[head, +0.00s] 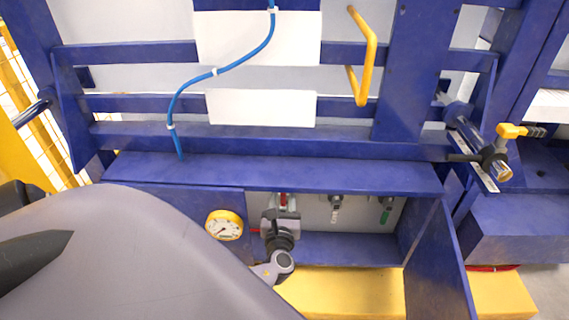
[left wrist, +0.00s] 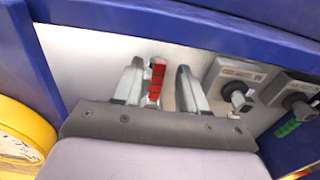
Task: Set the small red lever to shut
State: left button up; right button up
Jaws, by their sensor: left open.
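The small red lever (left wrist: 156,80) is on the pale back panel of the blue cabinet. In the left wrist view it stands between the two fingers of my left gripper (left wrist: 160,68), with gaps visible on both sides. The fingers are open and appear closed on nothing. In the head view only a bit of the red lever (head: 283,199) shows above my left gripper (head: 281,213), which reaches into the cabinet from below. The gripper hides the lever's lower part and its mount. My right gripper is in neither view.
To the right on the panel are a pale-handled valve (head: 336,205) and a green-handled valve (head: 386,212). A yellow-rimmed gauge (head: 224,225) is left of the gripper. A blue ledge (head: 270,174) overhangs the opening, and an open blue door (head: 445,265) stands at its right.

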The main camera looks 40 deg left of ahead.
pick_arm(q)
jog(key=b+x, duration=0.1)
jog(key=x, duration=0.4)
jog(key=shift+w+a, duration=0.1)
grip_shut()
